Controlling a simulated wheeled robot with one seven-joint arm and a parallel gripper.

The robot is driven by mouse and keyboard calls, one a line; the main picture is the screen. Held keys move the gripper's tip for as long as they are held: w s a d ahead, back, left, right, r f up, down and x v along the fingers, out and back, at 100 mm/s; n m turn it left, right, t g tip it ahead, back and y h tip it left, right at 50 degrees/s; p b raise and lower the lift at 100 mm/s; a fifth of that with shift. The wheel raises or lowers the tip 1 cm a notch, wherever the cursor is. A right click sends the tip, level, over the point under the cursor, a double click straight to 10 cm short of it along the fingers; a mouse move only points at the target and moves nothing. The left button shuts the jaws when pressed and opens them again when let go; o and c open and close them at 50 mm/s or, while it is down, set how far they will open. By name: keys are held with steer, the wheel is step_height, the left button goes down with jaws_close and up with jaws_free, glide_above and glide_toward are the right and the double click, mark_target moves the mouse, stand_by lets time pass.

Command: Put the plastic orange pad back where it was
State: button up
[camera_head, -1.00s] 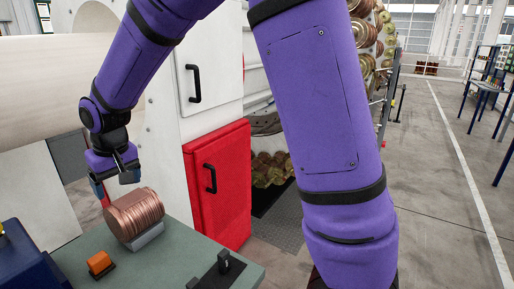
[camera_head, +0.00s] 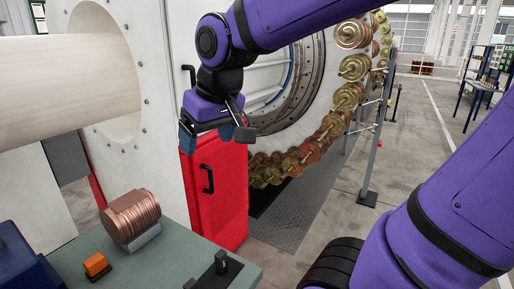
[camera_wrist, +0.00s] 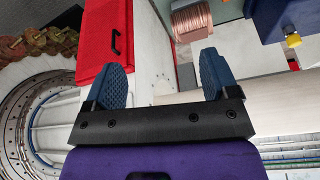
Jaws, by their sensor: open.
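A small orange block (camera_head: 96,264) on a dark base, the only pad-like orange thing I see, sits on the grey-green table (camera_head: 178,262) at the lower left of the head view. My gripper (camera_head: 214,134) hangs in the air above the red cabinet door, up and to the right of the block and clear of the table. In the wrist view my gripper (camera_wrist: 161,80) has its two blue fingers wide apart with nothing between them. The orange block does not show in the wrist view.
A copper spool (camera_head: 131,215) lies in a grey cradle on the table behind the orange block. A dark blue box (camera_head: 28,262) stands at the left. The red door (camera_head: 222,195) is beyond the table. A ring of spools (camera_head: 330,125) stands behind my arm.

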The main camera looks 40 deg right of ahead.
steer(key=s+d, duration=0.3)
steer(key=s, duration=0.7)
steer(key=shift+d+m+t+h, duration=0.25)
steer(key=shift+m+t+h, duration=0.05)
steer(key=shift+m+t, duration=0.1)
steer(key=shift+a+f, duration=0.1)
